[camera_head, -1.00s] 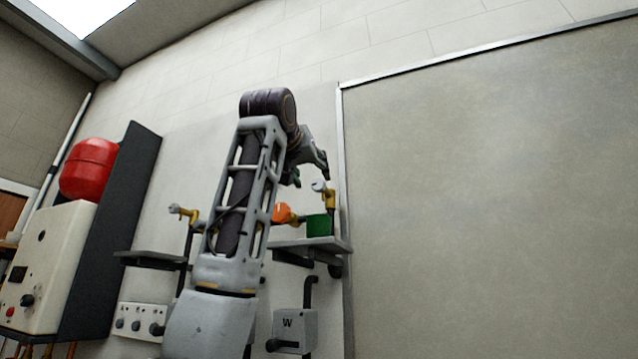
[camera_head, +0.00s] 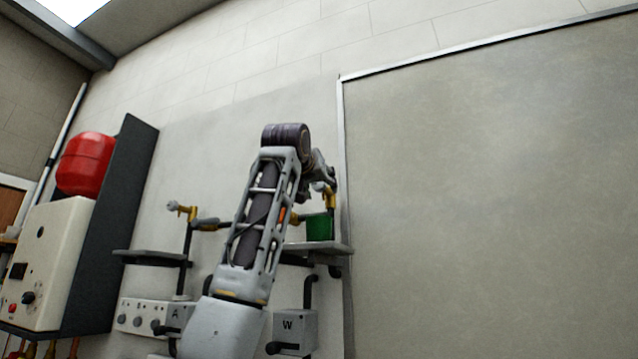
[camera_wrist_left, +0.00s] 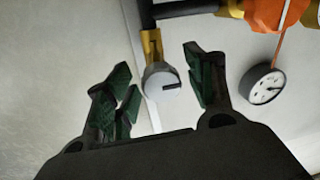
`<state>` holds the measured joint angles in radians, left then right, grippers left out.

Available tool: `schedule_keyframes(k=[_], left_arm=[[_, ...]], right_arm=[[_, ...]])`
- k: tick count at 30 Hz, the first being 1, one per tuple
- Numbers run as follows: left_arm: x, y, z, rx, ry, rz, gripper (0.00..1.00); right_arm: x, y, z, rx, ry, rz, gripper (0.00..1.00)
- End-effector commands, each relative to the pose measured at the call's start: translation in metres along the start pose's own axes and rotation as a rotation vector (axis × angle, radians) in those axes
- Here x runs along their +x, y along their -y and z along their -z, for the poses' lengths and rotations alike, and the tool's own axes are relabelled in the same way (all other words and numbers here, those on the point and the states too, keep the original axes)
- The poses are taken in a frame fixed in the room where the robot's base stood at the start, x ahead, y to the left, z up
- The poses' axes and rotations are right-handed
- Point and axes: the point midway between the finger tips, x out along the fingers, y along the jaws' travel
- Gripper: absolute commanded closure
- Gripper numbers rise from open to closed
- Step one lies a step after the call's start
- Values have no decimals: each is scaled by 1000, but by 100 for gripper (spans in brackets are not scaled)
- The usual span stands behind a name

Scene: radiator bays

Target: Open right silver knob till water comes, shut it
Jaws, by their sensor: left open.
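The right silver knob (camera_wrist_left: 162,84) sits on a brass fitting (camera_wrist_left: 151,45) in the left wrist view, its slotted face toward the camera. My left gripper (camera_wrist_left: 165,88) is open, with its green-padded fingers on either side of the knob; I cannot tell whether they touch it. In the head view the knob shows only as a small silver part (camera_head: 319,187) at the right end of the pipe, partly behind my arm. A green cup (camera_head: 319,227) stands below it on a shelf. No water is visible. My right gripper is not in view.
Another brass fitting with a silver knob (camera_head: 181,209) is at the left. An orange part (camera_wrist_left: 268,12) and a round gauge (camera_wrist_left: 263,85) lie right of the gripper. A grey shelf (camera_head: 338,248) and wall boxes (camera_head: 296,328) are below; a large grey panel (camera_head: 490,190) fills the right.

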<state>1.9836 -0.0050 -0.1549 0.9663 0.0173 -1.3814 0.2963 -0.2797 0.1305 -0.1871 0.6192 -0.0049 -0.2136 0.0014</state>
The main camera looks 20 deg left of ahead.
Motion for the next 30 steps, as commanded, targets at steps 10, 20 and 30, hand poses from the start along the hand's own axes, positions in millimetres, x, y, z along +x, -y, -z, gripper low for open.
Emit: schedule_keyframes(k=[10,20,30], left_arm=[[3,0,-1,0,0,0,46],[3,0,0,0,0,0,82],[3,0,0,13,-2,0,92]], right_arm=[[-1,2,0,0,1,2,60],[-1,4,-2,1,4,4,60],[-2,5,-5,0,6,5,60]])
